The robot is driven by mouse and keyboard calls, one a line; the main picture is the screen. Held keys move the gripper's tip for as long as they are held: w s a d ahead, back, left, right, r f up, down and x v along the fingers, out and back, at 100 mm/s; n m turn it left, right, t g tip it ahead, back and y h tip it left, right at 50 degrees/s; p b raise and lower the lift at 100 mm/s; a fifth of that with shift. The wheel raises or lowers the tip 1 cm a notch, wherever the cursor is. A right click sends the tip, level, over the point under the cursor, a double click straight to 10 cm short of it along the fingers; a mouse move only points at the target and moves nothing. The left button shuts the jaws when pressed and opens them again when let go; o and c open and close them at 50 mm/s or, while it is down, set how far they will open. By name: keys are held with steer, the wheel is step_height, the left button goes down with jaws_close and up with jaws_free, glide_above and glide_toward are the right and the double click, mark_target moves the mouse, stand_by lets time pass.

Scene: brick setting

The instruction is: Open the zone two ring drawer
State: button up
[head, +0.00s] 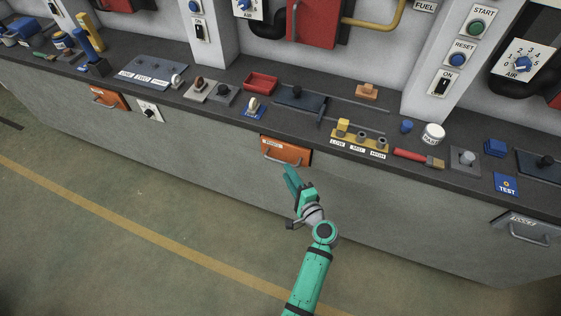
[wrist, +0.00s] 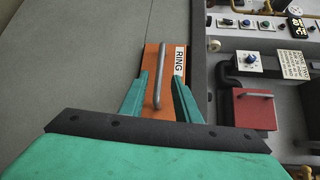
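The orange ring drawer (head: 297,156) is in the middle of the grey cabinet front, just under the worktop, and its front looks flush with the cabinet. It also shows in the wrist view (wrist: 150,62), with a white label reading RING. Its grey bar handle (wrist: 160,75) stands upright in that view. My gripper (head: 288,169) is just in front of the drawer in the head view. In the wrist view its two green fingers (wrist: 160,84) are apart, one on each side of the handle, with visible gaps. I cannot tell whether the tips reach past the bar.
Another orange drawer (head: 110,98) is at the left and a grey drawer (head: 527,228) at the right. The dark worktop (head: 225,118) above holds several trays, switches and blocks. The floor (head: 130,210) in front is clear.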

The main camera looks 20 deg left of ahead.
mark_target(281, 161)
steer(key=x, duration=0.7)
steer(key=shift+w+a, duration=0.2)
jaws_close()
